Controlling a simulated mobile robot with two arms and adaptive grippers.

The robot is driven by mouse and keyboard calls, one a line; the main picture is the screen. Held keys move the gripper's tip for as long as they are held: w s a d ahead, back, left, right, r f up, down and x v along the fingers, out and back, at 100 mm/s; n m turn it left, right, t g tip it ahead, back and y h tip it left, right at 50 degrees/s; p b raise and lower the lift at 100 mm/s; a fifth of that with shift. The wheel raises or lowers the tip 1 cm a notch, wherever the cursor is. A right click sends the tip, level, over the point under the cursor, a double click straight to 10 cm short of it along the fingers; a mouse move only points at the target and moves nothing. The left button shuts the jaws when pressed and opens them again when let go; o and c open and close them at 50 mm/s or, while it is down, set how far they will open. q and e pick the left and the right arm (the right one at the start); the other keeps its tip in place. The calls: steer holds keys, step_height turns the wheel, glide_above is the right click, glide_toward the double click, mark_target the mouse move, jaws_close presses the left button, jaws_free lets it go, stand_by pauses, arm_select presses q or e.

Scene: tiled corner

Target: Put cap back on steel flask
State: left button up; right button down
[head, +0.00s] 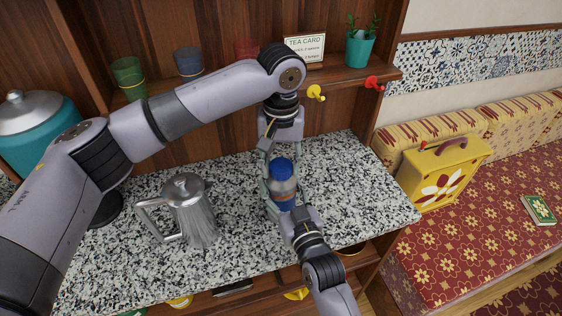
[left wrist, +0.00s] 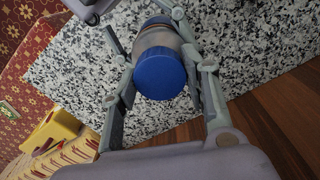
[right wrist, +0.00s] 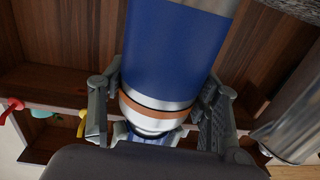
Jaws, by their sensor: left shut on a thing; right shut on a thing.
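The steel flask (head: 285,187) stands upright over the speckled counter, with a blue body, a steel neck and an orange band. The blue cap (head: 281,167) is at its top, in line with the neck; I cannot tell whether it is fully seated. My left gripper (head: 280,158) comes down from above, shut on the cap (left wrist: 161,73). My right gripper (head: 283,196) comes from the front, shut on the flask. In the right wrist view, its fingers flank the steel and orange neck of the flask (right wrist: 175,50), which appears upside down.
A steel coffee pot (head: 190,210) stands on the counter (head: 350,190), left of the flask. A teal canister (head: 35,135) is at the far left. Tumblers (head: 128,78), a tea card (head: 304,49) and a potted plant (head: 360,48) are on the shelf. The counter right of the flask is clear.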

arm_select(q)
steer(key=c, duration=0.3)
steer(key=m, duration=1.7)
steer(key=shift+m, duration=0.3)
steer(key=o, duration=1.3)
steer(key=shift+c, duration=0.2)
